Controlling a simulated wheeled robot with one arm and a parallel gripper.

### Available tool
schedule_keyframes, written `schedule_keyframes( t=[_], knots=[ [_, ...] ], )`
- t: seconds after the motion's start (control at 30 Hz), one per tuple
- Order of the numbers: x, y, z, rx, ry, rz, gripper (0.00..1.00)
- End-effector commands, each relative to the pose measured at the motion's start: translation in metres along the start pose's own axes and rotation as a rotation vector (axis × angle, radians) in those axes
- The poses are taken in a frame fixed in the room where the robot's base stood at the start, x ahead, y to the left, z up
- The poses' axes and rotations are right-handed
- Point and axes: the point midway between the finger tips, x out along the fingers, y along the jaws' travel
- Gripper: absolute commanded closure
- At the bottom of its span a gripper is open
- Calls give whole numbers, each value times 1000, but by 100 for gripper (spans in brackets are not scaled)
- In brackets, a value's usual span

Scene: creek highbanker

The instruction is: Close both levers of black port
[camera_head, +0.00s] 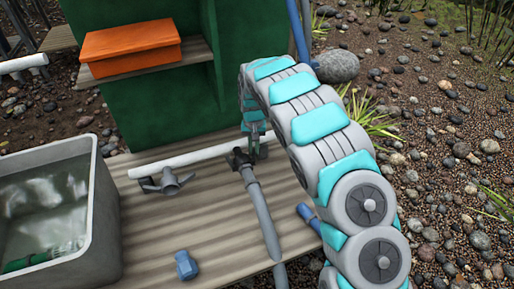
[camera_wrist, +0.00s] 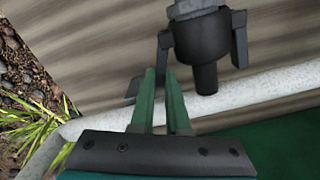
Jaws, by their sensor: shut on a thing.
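The black port (camera_wrist: 197,45) is a dark coupling on the end of a grey hose (camera_head: 264,214), beside the white pipe. In the wrist view one lever (camera_wrist: 240,42) hangs along the port's right side, a little apart from its body. The other lever (camera_wrist: 163,52) is on the left side, its lower end at my fingertips. My gripper (camera_wrist: 160,72) has green fingers, close together and shut on this left lever, partly hiding its end. In the head view the port (camera_head: 239,158) is small, and my arm partly hides the gripper there.
A white pipe (camera_head: 205,155) with a grey valve (camera_head: 167,182) runs over the ribbed wooden deck (camera_head: 215,245). A grey water tub (camera_head: 104,215) stands left. A blue fitting (camera_head: 186,265) lies in front. A green box (camera_head: 170,90) rises behind; gravel lies right.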

Motion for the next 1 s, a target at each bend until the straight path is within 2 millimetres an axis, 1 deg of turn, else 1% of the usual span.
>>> schedule_keyframes(
  t=[0.2, 0.4, 0.6, 1.0],
  knots=[
    [-1, -7, 1, -153, 0, 0, 100],
    [-1, -11, 2, -245, 0, 0, 100],
    [0, -13, 2, -290, 0, 0, 100],
    [0, -14, 2, -303, 0, 0, 100]
  ],
)
